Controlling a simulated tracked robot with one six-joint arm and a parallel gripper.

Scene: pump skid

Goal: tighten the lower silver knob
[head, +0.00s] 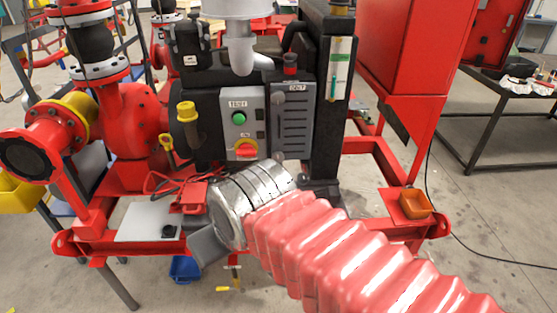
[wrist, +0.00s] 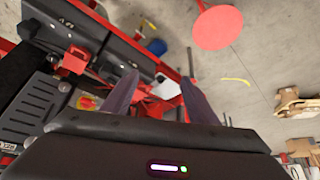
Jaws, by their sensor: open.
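My gripper (wrist: 160,78) shows in the wrist view with its two fingers spread apart and nothing between them. Red skid parts lie behind the gap. In the head view my silver wrist covers the lower middle of the skid, and only a grey part of the gripper shows below it. The control box (head: 242,121) carries a green button (head: 239,118) and a red and yellow switch (head: 246,148). It stands above my wrist in the head view.
A louvred grey box (head: 292,125) stands beside the control box. Red pipework (head: 128,135) is on the left, and a yellow-capped pipe (head: 186,112) is nearby. Open floor lies right of the skid.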

